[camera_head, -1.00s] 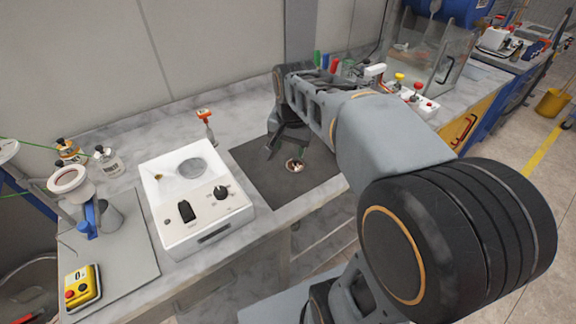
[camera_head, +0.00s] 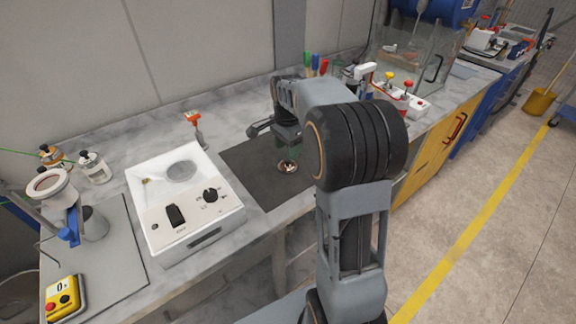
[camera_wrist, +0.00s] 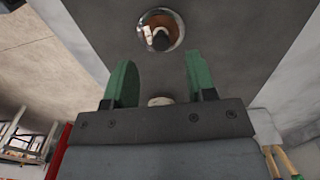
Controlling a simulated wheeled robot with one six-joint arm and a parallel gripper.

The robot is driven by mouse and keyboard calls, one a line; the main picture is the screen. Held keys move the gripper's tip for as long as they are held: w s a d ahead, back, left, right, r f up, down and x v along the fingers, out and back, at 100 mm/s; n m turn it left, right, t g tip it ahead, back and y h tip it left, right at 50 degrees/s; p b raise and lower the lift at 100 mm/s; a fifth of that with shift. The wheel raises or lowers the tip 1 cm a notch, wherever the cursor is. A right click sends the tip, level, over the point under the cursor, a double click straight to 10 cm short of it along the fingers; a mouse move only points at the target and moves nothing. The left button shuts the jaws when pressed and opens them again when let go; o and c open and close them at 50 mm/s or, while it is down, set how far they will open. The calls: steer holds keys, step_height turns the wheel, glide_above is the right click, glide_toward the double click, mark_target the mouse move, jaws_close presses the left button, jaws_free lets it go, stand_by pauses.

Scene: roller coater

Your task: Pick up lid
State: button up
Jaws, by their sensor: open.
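A small round shiny piece with a bright rim and a dark middle, seemingly the lid (camera_head: 288,167), lies on the dark grey mat (camera_head: 258,188). In the wrist view this lid (camera_wrist: 161,31) shows at the top, ahead of the fingertips, with brown and white tones and a dark knob-like centre. My gripper (camera_head: 287,152) hangs just over the lid in the head view, partly hidden by my arm. In the wrist view my gripper (camera_wrist: 163,80) has its two green fingers apart. The lid is not between them. A small pale thing (camera_wrist: 160,101) shows behind the fingers, unclear.
A white device (camera_head: 186,205) with a knob and switch stands left of the mat. An orange-topped tool (camera_head: 194,126) stands behind it. Coloured markers (camera_head: 316,64) and a white-and-red device (camera_head: 400,97) stand behind and right. The mat around the lid looks clear.

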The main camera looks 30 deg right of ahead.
mark_target(288, 163)
steer(key=shift+d+f, duration=0.1)
steer(key=shift+f, duration=2.65)
jaws_close()
steer(key=shift+r, duration=0.1)
